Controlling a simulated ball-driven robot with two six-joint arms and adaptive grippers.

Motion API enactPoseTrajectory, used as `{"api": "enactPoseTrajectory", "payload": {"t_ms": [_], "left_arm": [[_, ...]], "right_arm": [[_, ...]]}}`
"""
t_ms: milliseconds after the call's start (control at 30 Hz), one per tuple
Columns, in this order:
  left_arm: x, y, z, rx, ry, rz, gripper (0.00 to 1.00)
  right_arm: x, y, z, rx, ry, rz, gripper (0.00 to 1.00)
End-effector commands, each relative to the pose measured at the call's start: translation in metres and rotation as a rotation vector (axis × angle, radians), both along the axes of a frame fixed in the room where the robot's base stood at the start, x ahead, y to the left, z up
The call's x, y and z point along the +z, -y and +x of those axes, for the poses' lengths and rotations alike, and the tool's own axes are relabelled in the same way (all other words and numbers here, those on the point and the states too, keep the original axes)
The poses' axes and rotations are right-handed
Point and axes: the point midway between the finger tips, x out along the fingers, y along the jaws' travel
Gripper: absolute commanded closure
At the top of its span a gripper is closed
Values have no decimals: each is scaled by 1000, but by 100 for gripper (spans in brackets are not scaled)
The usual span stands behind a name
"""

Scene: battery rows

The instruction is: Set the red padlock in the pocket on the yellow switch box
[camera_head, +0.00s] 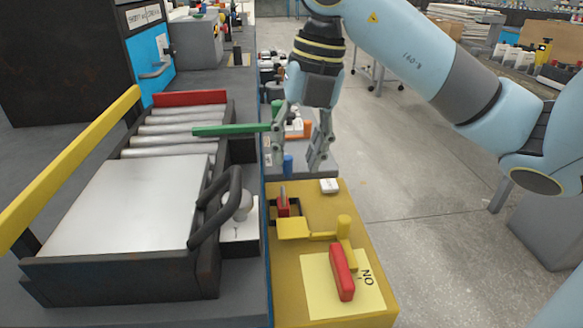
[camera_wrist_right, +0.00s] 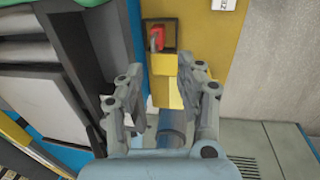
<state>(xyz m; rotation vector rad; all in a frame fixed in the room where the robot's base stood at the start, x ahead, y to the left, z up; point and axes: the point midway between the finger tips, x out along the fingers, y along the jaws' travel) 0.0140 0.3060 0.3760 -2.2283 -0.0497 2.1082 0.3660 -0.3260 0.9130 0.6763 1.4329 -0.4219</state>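The yellow switch box (camera_head: 290,268) stands at bottom centre in the head view; part of it shows at the top of the right wrist view (camera_wrist_right: 200,30). The red padlock (camera_head: 283,206) is at the dark-edged square pocket (camera_head: 295,207) near the box's far left edge. In the right wrist view the padlock (camera_wrist_right: 157,38) appears inside the pocket's dark frame, its grey shackle partly showing; I cannot tell how deep it sits. My right gripper (camera_head: 298,163) is open and empty, beyond and above the padlock, not touching it. My left gripper is not in view.
A red handle (camera_head: 342,272) on a pale "ON" plate, a yellow lever (camera_head: 344,228) and a white tag (camera_head: 329,186) are on the box. A battery-row conveyor (camera_head: 130,210) with a black handle (camera_head: 215,205) and green bar (camera_head: 225,130) stands left. Open floor (camera_head: 440,240) lies right.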

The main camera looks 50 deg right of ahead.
Motion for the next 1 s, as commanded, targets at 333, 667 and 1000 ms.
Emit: {"api": "enactPoseTrajectory", "payload": {"t_ms": [333,667,1000], "left_arm": [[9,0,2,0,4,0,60],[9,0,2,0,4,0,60],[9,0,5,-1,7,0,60]], "right_arm": [[40,5,-4,-1,0,0,63],[40,5,-5,-1,-1,1,63],[40,5,-5,-1,-1,1,63]]}}
